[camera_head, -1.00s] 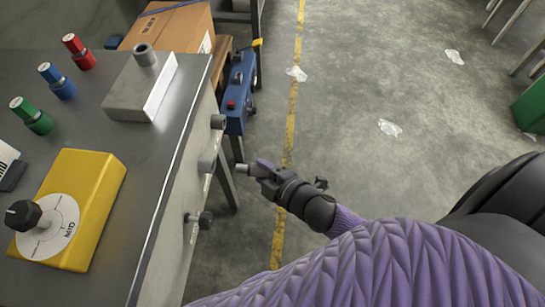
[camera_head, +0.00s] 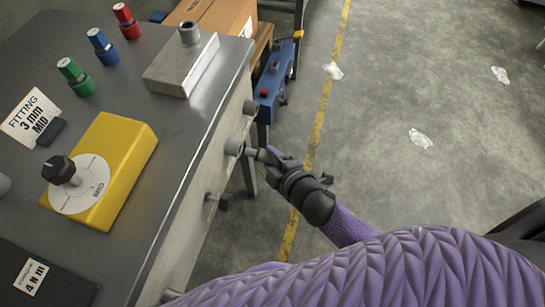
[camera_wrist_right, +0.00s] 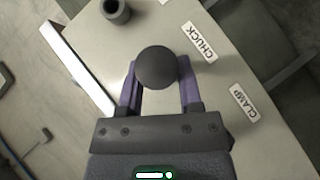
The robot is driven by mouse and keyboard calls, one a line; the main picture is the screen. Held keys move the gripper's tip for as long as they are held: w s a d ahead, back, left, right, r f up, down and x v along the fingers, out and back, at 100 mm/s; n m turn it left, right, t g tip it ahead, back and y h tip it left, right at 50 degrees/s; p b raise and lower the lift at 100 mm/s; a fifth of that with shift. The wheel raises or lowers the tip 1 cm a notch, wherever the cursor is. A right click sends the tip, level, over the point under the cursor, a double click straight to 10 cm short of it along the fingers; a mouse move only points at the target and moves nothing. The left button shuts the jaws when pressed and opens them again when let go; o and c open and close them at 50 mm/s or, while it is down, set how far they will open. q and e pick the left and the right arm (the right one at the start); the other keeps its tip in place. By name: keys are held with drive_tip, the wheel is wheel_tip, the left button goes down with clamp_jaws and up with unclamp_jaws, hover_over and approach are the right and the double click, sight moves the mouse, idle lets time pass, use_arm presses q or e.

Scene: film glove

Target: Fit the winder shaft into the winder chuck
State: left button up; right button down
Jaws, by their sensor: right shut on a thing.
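My right gripper (camera_head: 270,156) is shut on the winder shaft (camera_head: 254,153), a short grey cylinder held level and pointing left at the panel. Its tip is at or very near the mouth of the winder chuck (camera_head: 234,147), a grey round socket on the bench's side panel. I cannot tell whether the tip is inside. In the right wrist view the shaft's dark round end (camera_wrist_right: 157,67) sits between the two purple fingers and hides what is behind it; the CHUCK label (camera_wrist_right: 199,42) is to its right. My left gripper is not in view.
Another grey socket (camera_head: 250,107) is farther along the panel, and a black clamp knob (camera_head: 225,201) sticks out nearer. A yellow dial box (camera_head: 125,150), a grey block (camera_head: 180,65) and coloured fittings stand on the bench. Floor on the right is mostly clear.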

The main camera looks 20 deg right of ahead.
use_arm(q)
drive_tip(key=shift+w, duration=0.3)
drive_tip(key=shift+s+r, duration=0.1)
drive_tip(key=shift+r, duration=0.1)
use_arm(e)
drive_tip(key=shift+r, duration=0.1)
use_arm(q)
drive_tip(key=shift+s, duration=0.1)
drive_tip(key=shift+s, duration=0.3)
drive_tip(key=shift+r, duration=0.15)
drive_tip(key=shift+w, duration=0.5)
use_arm(e)
drive_tip(key=shift+a, duration=0.1)
drive_tip(key=shift+w+a, duration=0.25)
drive_tip(key=shift+a, duration=0.05)
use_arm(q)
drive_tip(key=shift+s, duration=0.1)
use_arm(e)
drive_tip(key=shift+w+a, duration=0.1)
drive_tip(key=shift+a, duration=0.05)
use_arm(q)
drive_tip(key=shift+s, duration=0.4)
use_arm(e)
drive_tip(key=shift+w+a, duration=0.25)
drive_tip(key=shift+a, duration=0.1)
